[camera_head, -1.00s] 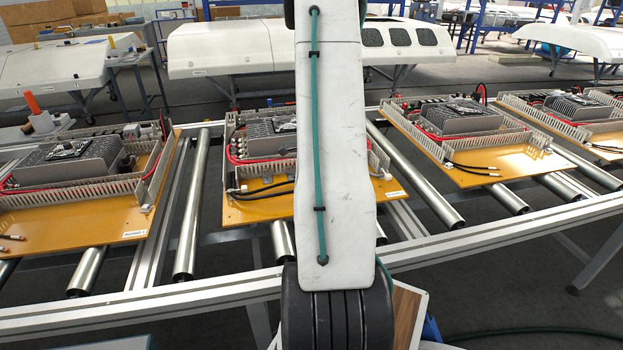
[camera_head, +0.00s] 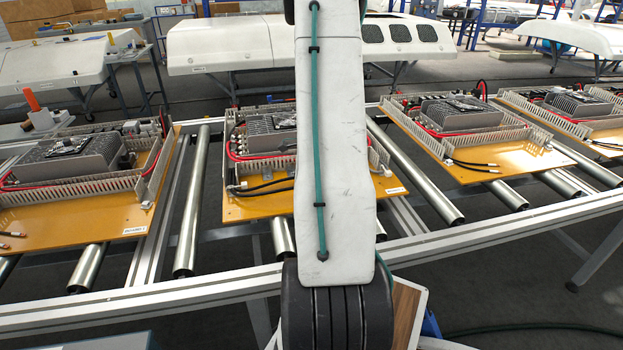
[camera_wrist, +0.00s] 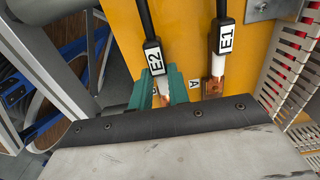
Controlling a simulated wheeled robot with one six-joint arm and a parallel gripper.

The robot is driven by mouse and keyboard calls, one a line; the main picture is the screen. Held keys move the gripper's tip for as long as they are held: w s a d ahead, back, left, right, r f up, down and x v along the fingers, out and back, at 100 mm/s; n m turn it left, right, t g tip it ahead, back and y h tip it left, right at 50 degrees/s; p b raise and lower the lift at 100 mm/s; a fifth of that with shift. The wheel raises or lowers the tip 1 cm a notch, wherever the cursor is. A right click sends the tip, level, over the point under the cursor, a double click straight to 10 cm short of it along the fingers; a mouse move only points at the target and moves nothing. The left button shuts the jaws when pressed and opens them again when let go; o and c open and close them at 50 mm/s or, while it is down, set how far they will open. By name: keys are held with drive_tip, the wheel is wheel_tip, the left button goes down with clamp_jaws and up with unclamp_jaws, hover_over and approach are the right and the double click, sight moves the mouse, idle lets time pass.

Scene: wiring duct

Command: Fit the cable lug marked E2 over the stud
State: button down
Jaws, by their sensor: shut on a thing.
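The cable lug marked E2 (camera_wrist: 155,58) shows in the wrist view as a black cable with a white label, a pale sleeve and a copper end. My gripper (camera_wrist: 163,88) has teal fingers shut on the E2 lug, over the orange board. The copper tip is partly hidden by the dark edge of my wrist. The lug marked E1 (camera_wrist: 222,40) is to its right, with a copper end (camera_wrist: 214,86). I cannot make out the stud. In the head view my arm hides my gripper and the lug ends; black cables (camera_head: 265,187) show beside it.
The orange board (camera_head: 250,210) rests on the roller conveyor (camera_head: 190,215). A slotted grey duct (camera_wrist: 295,75) with red wire runs along the right in the wrist view. A metal bracket (camera_wrist: 265,9) is near the top. Similar boards (camera_head: 490,165) stand on either side.

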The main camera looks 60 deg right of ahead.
drive_tip(key=shift+f, duration=0.9)
idle(1.0)
drive_tip(key=c, duration=1.3)
unclamp_jaws()
drive_tip(key=shift+o, duration=0.2)
drive_tip(key=shift+r, duration=0.1)
wheel_tip(320, 180, up, 8)
drive_tip(key=shift+f, duration=0.2)
drive_tip(key=shift+r, duration=3)
